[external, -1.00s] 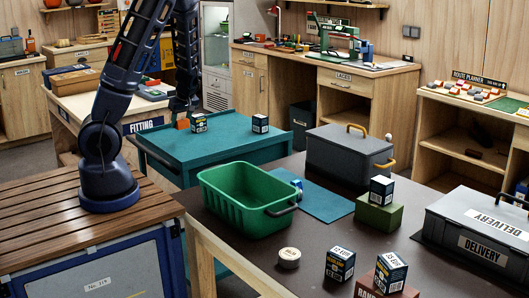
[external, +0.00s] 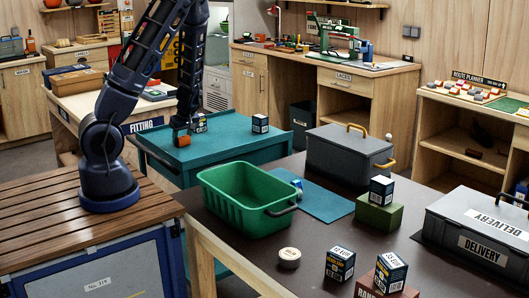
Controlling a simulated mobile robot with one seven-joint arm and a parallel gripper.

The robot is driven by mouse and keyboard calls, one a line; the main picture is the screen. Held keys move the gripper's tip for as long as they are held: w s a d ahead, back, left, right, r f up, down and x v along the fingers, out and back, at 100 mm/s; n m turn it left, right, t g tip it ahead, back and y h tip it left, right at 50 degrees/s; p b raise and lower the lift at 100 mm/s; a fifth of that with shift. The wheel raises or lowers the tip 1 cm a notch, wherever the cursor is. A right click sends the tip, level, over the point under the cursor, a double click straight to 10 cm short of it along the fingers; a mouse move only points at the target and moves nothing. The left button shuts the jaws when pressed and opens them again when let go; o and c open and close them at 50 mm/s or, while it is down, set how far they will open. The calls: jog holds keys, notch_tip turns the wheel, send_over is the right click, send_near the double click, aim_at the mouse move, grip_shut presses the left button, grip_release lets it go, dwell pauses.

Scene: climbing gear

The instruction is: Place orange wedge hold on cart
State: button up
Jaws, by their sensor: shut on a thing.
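My gripper (external: 182,130) points down over the left part of the teal cart (external: 228,144). It is shut on the orange wedge hold (external: 182,141), which shows as a small orange block at the fingertips. The wedge is low, at or just above the cart top; I cannot tell whether it touches. The fingers hide part of the wedge.
Two dark labelled boxes stand on the cart, one (external: 199,123) close right of my gripper and one (external: 260,123) farther right. The cart's middle is clear. A green bin (external: 245,200) and a grey case (external: 348,158) stand on the dark table in front.

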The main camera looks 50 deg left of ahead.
jog(key=shift+f, duration=0.15)
jog(key=o, duration=1)
jog(key=shift+c, duration=0.2)
jog(key=v, duration=1.2)
jog(key=shift+d, duration=0.1)
